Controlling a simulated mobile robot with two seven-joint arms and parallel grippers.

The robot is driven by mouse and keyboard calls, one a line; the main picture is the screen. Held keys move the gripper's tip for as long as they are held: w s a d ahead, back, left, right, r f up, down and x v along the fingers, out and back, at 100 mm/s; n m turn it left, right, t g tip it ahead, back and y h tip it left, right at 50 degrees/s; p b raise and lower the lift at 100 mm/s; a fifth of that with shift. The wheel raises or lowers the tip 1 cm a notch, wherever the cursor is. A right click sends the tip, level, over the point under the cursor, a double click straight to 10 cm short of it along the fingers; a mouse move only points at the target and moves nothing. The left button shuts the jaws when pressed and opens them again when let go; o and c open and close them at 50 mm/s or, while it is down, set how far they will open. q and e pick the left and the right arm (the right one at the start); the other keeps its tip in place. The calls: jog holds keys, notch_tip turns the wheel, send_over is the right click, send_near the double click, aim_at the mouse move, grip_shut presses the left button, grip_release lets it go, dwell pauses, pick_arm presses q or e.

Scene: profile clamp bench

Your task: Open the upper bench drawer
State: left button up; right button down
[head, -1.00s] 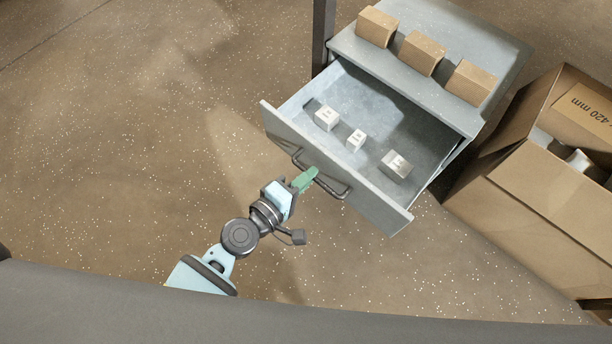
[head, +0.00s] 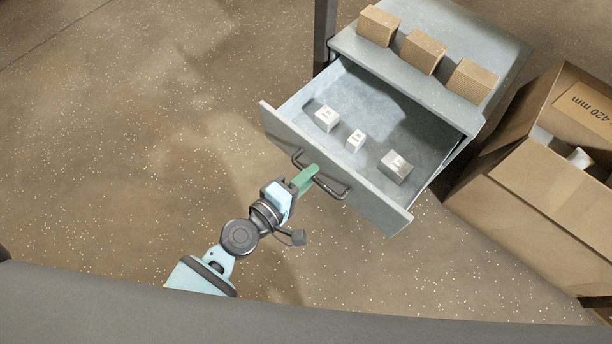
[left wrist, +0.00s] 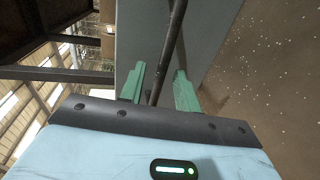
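The upper bench drawer (head: 378,207) is pulled well out of the grey cabinet, and its inside shows in the head view. Its dark bar handle (head: 335,189) is on the front panel. My left gripper (head: 312,170) is at the handle. In the left wrist view the handle bar (left wrist: 176,35) runs between the two green fingers (left wrist: 159,85), with a gap beside the bar, so the fingers are open around it and not clamped. My right gripper is in neither view.
Several small blocks, including a white one (head: 326,118) and a grey one (head: 396,167), lie in the drawer. Three brown boxes (head: 423,53) stand on the cabinet top. An open carton (head: 550,190) is to the right. The floor at left is clear.

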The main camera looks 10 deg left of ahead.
pick_arm(q)
jog(key=v, duration=0.7)
jog(key=shift+s+a+p, duration=0.25)
jog(key=shift+s+p, duration=0.05)
jog(key=shift+s, duration=0.05)
